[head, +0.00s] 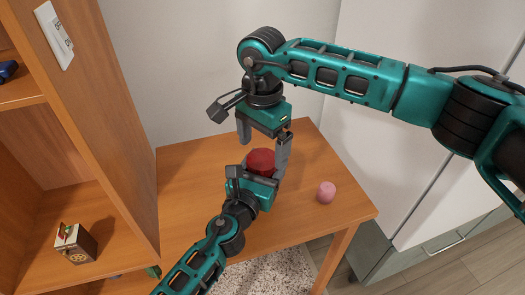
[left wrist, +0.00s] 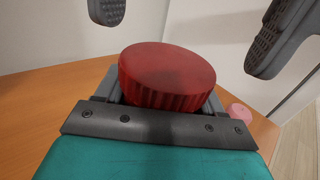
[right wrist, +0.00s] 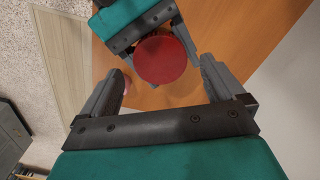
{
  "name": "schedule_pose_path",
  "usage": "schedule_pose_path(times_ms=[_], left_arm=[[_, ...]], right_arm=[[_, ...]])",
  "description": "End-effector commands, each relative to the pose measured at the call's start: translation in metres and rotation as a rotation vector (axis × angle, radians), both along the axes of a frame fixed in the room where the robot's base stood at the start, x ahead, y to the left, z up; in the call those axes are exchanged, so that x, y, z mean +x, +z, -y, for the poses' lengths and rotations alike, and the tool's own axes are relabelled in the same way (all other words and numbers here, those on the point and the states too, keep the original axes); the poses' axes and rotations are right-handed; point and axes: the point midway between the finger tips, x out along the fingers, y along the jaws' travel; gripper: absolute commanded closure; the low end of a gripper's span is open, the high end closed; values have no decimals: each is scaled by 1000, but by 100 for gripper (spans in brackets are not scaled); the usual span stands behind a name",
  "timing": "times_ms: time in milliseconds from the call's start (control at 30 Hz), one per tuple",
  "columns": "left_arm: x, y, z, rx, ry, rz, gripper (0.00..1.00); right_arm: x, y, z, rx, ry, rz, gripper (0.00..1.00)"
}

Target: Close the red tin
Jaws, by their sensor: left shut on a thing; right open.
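The red tin (head: 260,161) is upright over the wooden table, between the fingers of my left gripper (head: 253,178), which is shut on it. In the left wrist view a round red top with a ridged side (left wrist: 167,75) shows, slightly tilted in the picture; the body below is hidden by the gripper. From above, in the right wrist view, the top is a plain red disc (right wrist: 161,59). I cannot tell how firmly it sits. My right gripper (head: 264,148) is open just above the tin, its fingers (right wrist: 160,90) apart on either side of the disc, apparently not touching it.
A small pink cylinder (head: 326,192) stands on the table (head: 190,165) to the right of the tin. A wooden shelf unit (head: 105,110) rises at the left, with a small patterned box (head: 76,243) inside. The table's back left is clear.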

Motion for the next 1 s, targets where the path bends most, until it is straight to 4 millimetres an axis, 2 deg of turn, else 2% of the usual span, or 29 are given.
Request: schedule_pose_path(times_ms=[33, 133, 700, 867, 1000], left_arm=[[0, 1, 0, 0, 0, 1, 100], [0, 0, 0, 0, 0, 1, 100], [0, 1, 0, 0, 0, 1, 100], [0, 1, 0, 0, 0, 1, 100], [0, 1, 0, 0, 0, 1, 100]], right_arm=[[1, 8, 0, 1, 0, 2, 4], [0, 17, 0, 0, 1, 1, 4], [0, 21, 0, 1, 1, 1, 0], [0, 44, -1, 2, 2, 5, 0], [0, 74, -1, 1, 2, 4, 0]])
